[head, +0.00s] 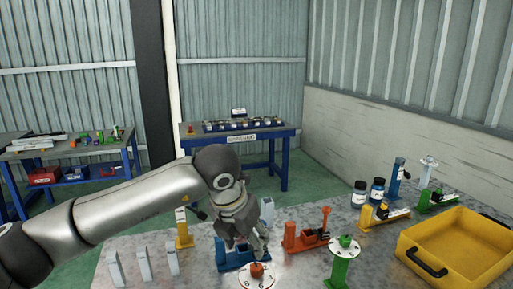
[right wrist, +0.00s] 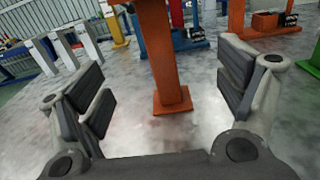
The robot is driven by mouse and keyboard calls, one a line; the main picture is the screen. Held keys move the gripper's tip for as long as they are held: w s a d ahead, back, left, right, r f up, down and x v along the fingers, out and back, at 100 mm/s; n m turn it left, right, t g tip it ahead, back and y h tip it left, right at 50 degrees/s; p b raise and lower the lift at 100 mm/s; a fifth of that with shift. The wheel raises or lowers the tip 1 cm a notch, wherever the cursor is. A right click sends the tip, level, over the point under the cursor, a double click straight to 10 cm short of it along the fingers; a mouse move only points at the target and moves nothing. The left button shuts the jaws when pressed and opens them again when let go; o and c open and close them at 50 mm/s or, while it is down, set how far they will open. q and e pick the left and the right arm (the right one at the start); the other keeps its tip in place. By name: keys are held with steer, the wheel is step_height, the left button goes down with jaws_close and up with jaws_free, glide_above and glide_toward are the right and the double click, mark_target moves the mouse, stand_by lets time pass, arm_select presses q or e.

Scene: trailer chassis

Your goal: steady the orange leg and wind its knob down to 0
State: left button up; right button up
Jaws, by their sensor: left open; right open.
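The orange leg shows at the bottom of the head view as a white dial disc with an orange knob (head: 257,271) on it; its post is out of frame there. In the right wrist view its upright orange post (right wrist: 161,55) stands on a square foot on the grey table. My right gripper (right wrist: 165,90) is open, with one finger on each side of the post and gaps between. My left gripper (head: 254,246) points down just above and behind the orange knob, open; whether it touches the knob I cannot tell.
A green leg (head: 342,262) with a white disc stands to the right. A blue clamp (head: 233,256) and an orange clamp (head: 306,238) lie behind. A yellow tray (head: 460,250) fills the right. Grey upright plates (head: 143,262) stand at the left.

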steer(key=v, duration=1.1)
